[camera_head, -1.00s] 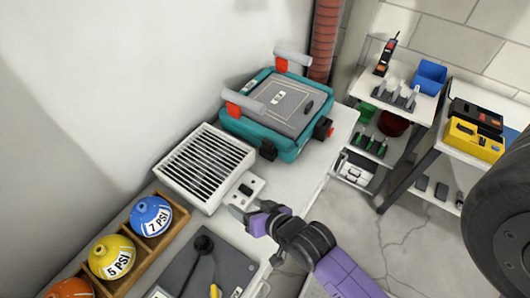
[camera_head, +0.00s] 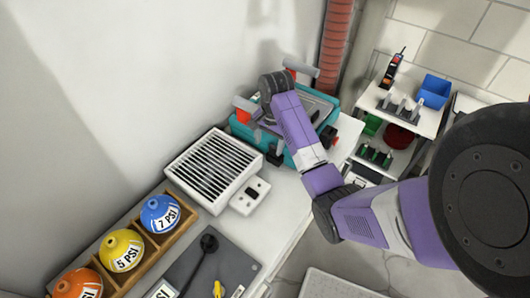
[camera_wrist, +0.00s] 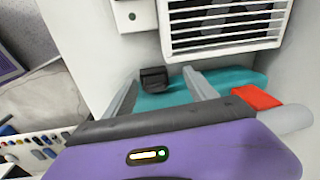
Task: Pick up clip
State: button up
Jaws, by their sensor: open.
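My gripper (camera_wrist: 160,76) is open, its two grey fingers apart. In the head view, my gripper (camera_head: 256,120) hangs over the teal case (camera_head: 301,157), which my arm partly covers. In the wrist view, a small black clip-like block (camera_wrist: 153,79) shows between the fingertips, at the edge of the teal case (camera_wrist: 235,79). It looks like the case's front latch, and a black latch (camera_head: 275,157) also shows in the head view. I cannot tell for sure that it is the clip. No finger clearly touches it, and nothing is held.
A white grille box (camera_head: 213,165) stands just left of the case. Colored PSI balls (camera_head: 160,214) sit in a wooden rack (camera_head: 185,218) at the lower left. A red-tipped case handle (camera_wrist: 258,97) is close to the right finger. Shelving (camera_head: 405,112) stands at the back right.

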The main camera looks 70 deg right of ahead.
aim_at(273, 149)
jog(key=shift+s+d+r+m+g, duration=0.25)
jog(key=shift+s+d+r, duration=0.15)
jog(key=shift+r, duration=0.15)
jog(key=shift+s+d+r+m+g, duration=0.15)
jog(key=shift+s+d+r+m, duration=0.15)
jog(key=shift+d+r, duration=0.15)
jog(key=shift+s+f+y, duration=0.1)
jog(key=shift+y, duration=0.2)
jog(key=shift+f+b, duration=0.75)
jog(key=shift+f, duration=0.15)
jog(key=shift+w+f+p, duration=0.15)
jog(key=shift+f+p, duration=0.1)
jog(key=shift+f, duration=1.15)
jog(key=shift+w+f+p, duration=0.1)
jog(key=shift+f+p, duration=0.15)
jog(key=shift+f, duration=1.1)
grip_shut()
